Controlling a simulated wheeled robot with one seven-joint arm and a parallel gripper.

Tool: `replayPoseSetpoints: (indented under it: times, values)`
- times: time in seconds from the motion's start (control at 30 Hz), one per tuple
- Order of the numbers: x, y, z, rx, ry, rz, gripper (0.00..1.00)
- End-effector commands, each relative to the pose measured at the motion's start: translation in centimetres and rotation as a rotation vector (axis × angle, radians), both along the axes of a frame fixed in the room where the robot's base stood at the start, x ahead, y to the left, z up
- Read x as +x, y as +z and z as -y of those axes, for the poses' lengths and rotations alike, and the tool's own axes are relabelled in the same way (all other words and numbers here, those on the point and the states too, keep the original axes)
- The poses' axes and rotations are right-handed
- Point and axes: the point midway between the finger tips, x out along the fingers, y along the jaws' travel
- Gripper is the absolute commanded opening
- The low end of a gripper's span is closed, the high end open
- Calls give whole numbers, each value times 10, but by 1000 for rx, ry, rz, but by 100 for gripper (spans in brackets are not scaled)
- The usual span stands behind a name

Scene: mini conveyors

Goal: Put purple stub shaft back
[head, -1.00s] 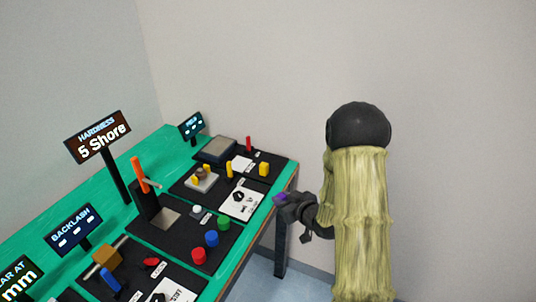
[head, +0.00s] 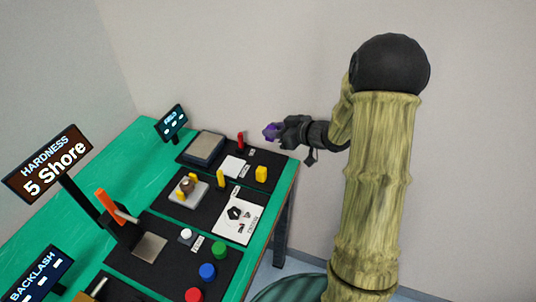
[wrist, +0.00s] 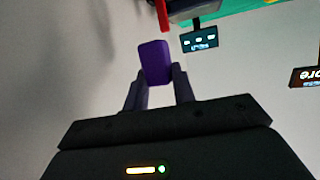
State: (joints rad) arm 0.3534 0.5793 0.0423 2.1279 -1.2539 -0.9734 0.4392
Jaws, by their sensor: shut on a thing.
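My gripper (head: 279,132) is shut on a purple block-like piece, the purple stub shaft (head: 270,131), and holds it in the air near the table's far right corner. In the wrist view the purple stub shaft (wrist: 155,62) stands up between the two fingers of my gripper (wrist: 157,85). I cannot tell which spot belongs to the purple piece.
The green table (head: 145,135) runs along the left. A FIELD display (head: 172,122) stands at its far end, and a tall HARDNESS display (head: 47,165) stands nearer. Green, blue and red knobs (head: 207,271) line the nearer mat.

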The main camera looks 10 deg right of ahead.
Motion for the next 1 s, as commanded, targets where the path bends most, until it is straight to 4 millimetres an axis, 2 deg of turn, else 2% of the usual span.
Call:
replayPoseSetpoints:
  times: [0.33, 0.7, 1.0]
  values:
    - [0, -3, -4, 1, 7, 0, 0]
    - [0, -59, -3, 2, 4, -2, 0]
    - [0, -62, -2, 1, 2, 2, 0]
